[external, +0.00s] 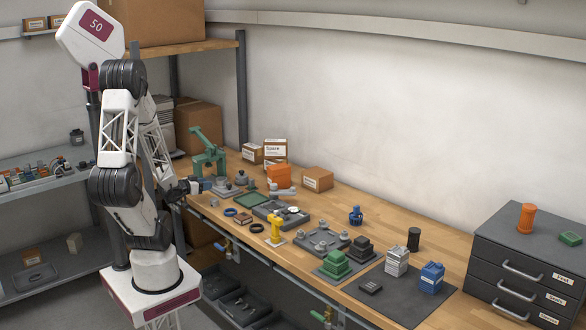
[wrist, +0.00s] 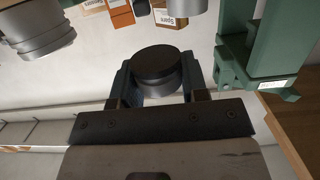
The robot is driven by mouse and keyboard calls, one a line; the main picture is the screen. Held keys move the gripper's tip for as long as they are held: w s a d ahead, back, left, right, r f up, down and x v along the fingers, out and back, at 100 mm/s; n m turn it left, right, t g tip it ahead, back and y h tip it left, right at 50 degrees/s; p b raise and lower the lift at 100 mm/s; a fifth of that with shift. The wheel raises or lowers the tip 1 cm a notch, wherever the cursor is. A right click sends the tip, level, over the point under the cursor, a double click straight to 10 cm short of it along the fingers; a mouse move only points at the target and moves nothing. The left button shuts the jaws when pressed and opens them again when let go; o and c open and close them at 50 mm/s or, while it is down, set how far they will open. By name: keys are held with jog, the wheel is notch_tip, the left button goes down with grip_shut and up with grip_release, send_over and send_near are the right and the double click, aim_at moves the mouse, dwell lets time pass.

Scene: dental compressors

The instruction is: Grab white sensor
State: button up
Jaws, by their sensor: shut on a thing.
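My gripper (wrist: 158,84) is shut on a short round part (wrist: 156,66) with a dark top and a grey side, held between its two fingers in the wrist view. I cannot tell from its colours whether this is the white sensor. In the external view, my gripper (external: 187,189) is low at the left end of the wooden bench, by its front edge; the held part is too small to make out clearly there. A small white round piece (external: 293,210) sits on a grey tray (external: 270,221) farther right on the bench.
A green press-like fixture (external: 208,155) stands just behind my gripper and shows at right in the wrist view (wrist: 252,55). A grey cylinder (wrist: 38,30) is at left there. An orange block (external: 279,175) and boxes (external: 317,180) stand farther back. Bare wood lies right of the boxes.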

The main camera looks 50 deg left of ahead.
jog(key=shift+r, duration=2.3)
